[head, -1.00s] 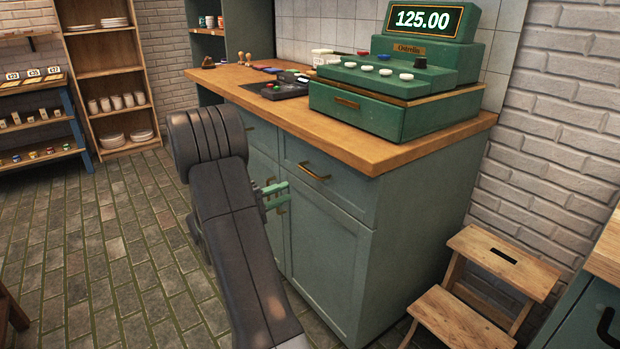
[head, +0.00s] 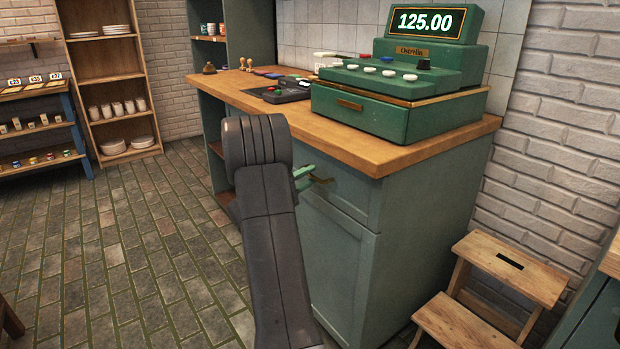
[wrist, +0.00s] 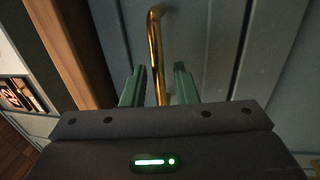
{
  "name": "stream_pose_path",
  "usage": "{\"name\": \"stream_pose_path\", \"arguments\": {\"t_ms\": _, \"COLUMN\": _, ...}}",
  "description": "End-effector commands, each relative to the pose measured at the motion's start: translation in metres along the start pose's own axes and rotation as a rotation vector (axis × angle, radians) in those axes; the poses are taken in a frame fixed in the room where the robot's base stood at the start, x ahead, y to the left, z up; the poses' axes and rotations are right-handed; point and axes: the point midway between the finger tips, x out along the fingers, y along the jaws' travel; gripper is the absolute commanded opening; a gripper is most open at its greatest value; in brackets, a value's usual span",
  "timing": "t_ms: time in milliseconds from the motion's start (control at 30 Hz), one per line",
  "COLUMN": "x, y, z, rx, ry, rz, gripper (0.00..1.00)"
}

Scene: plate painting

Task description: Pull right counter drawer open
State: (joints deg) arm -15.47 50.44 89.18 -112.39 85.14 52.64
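The right counter drawer (head: 348,190) is a grey-green front under the wooden counter top, and it looks flush with the cabinet. Its brass handle (head: 322,180) is partly hidden by my gripper (head: 305,178) in the head view. In the wrist view the brass handle (wrist: 156,50) lies between the two green fingers of my gripper (wrist: 157,85). The fingers are apart, with a visible gap on each side of the handle. I cannot tell whether the handle touches either finger. My arm hides the left part of the counter front.
A green cash register (head: 400,90) and a dark card terminal (head: 279,91) stand on the counter top (head: 400,154). Below the drawer is a cupboard door (head: 335,255). A wooden step stool (head: 510,268) stands at the right. The tiled floor (head: 130,240) at the left is clear.

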Motion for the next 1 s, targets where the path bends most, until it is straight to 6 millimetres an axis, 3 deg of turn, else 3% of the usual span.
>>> {"name": "stream_pose_path", "arguments": {"t_ms": 400, "x": 0.009, "y": 0.001, "z": 0.000, "rx": 0.000, "ry": 0.001, "rz": 0.000, "gripper": 0.27}}
{"name": "stream_pose_path", "arguments": {"t_ms": 533, "x": 0.009, "y": 0.000, "z": 0.000, "rx": 0.000, "ry": 0.001, "rz": 0.000, "gripper": 0.01}}
{"name": "stream_pose_path", "arguments": {"t_ms": 567, "x": 0.009, "y": 0.000, "z": 0.000, "rx": 0.000, "ry": 0.001, "rz": 0.000, "gripper": 0.00}}
{"name": "stream_pose_path", "arguments": {"t_ms": 833, "x": 0.007, "y": 0.000, "z": -0.001, "rx": 0.000, "ry": 0.001, "rz": 0.000, "gripper": 0.00}}
{"name": "stream_pose_path", "arguments": {"t_ms": 1000, "x": -0.006, "y": 0.001, "z": -0.003, "rx": 0.000, "ry": 0.002, "rz": 0.000, "gripper": 0.00}}
